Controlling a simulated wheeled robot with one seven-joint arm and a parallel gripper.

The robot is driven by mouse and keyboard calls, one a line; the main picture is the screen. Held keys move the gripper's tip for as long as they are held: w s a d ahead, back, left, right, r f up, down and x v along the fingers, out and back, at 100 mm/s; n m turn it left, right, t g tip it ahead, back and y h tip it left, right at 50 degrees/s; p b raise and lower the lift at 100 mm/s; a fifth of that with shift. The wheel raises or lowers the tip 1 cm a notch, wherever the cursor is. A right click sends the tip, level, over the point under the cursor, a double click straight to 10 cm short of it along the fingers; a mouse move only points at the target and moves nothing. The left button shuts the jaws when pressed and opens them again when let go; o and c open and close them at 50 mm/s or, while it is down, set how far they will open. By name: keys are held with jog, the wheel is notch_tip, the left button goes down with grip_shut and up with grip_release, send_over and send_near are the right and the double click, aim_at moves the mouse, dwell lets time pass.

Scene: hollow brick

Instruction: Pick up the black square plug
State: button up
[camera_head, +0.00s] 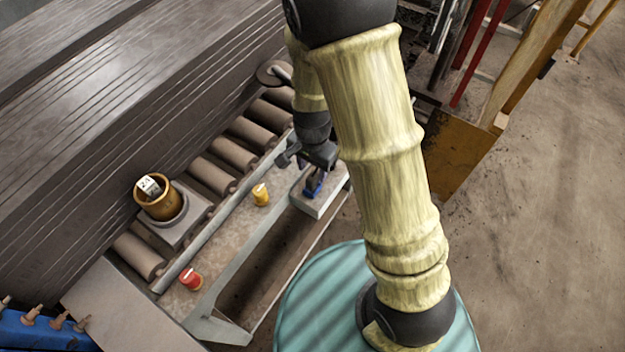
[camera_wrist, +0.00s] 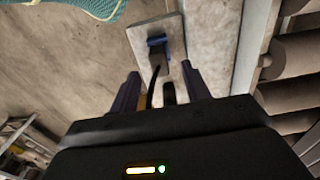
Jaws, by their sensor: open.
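A dark, plug-like block (camera_wrist: 157,57) shows in the wrist view, set against a blue piece (camera_wrist: 164,40) on a pale grey slab (camera_wrist: 140,38). A thin black cable curves down from it towards my gripper. I take this block for the black square plug; its exact shape is hard to tell. My gripper (camera_wrist: 160,82) is open, its two dark fingers apart with the block beyond their tips, seen between them. In the head view my gripper (camera_head: 308,165) is just above the slab (camera_head: 326,203) and the blue piece (camera_head: 315,184). The plug cannot be made out there.
A yellow cup-like object (camera_head: 260,194) and a red one (camera_head: 191,279) stand on the ledge left of the slab. A brown pot (camera_head: 157,204) sits on a block over the rollers (camera_head: 209,176). An orange-brown frame (camera_head: 462,150) stands at right. Open floor lies far right.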

aim_at(313, 176)
jog(key=shift+f+p, duration=0.6)
jog(key=shift+f, duration=1.75)
grip_shut()
